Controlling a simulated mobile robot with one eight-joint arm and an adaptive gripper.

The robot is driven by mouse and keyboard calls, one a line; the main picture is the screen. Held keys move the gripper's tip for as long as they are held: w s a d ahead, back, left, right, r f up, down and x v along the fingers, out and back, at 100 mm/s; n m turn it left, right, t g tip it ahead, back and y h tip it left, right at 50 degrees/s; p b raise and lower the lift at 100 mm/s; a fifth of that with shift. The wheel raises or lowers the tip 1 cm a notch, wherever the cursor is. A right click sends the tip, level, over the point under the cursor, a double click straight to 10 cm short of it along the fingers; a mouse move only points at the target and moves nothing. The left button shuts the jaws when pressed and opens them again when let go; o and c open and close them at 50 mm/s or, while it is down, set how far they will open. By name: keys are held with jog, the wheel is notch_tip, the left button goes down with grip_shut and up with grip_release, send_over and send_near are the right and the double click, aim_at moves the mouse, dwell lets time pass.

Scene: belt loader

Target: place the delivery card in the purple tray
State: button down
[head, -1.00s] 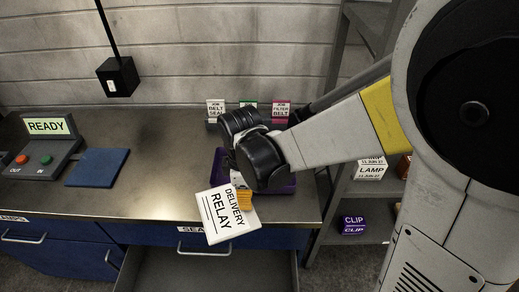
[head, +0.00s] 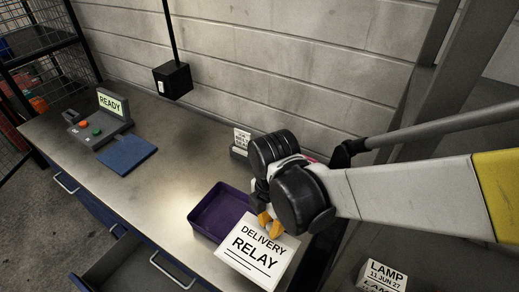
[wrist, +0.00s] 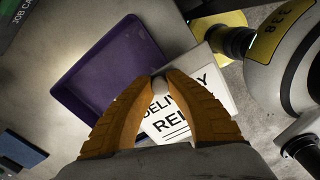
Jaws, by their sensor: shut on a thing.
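The delivery card (head: 258,252) is a white card printed "DELIVERY RELAY". My gripper (head: 266,222) is shut on its edge and holds it in front of and to the right of the purple tray (head: 203,215). In the wrist view, the orange fingers (wrist: 160,84) close on a pale knob-like piece at the card's edge, and the card (wrist: 216,82) shows between and to the right of them. The purple tray (wrist: 70,88) lies to the upper left there, and its visible floor is empty.
A blue pad (head: 127,154) and a console reading "READY" (head: 103,120) stand at the bench's left. A small job card stand (head: 241,142) is behind my gripper. An open drawer (head: 115,265) juts from the front. A box labelled LAMP (head: 385,275) sits at lower right.

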jog(key=shift+w+d, duration=0.1)
jog(key=w+a+f+b, duration=0.1)
jog(key=w+f, duration=0.1)
jog(key=w, duration=0.1)
jog(key=w+a+f+b, duration=0.1)
jog(key=w+f, duration=0.1)
jog(key=w, duration=0.2)
jog(key=w+a+f+b, duration=0.2)
jog(key=w+f, duration=0.1)
jog(key=shift+w, duration=0.4)
jog(key=shift+f+b, duration=0.75)
jog(key=shift+f, duration=1.2)
jog(key=shift+f, duration=0.2)
jog(key=c, duration=1.5)
grip_release()
jog(key=shift+o, duration=0.2)
notch_tip(320, 180, up, 12)
jog(key=p, duration=0.4)
jog(key=shift+r, duration=0.2)
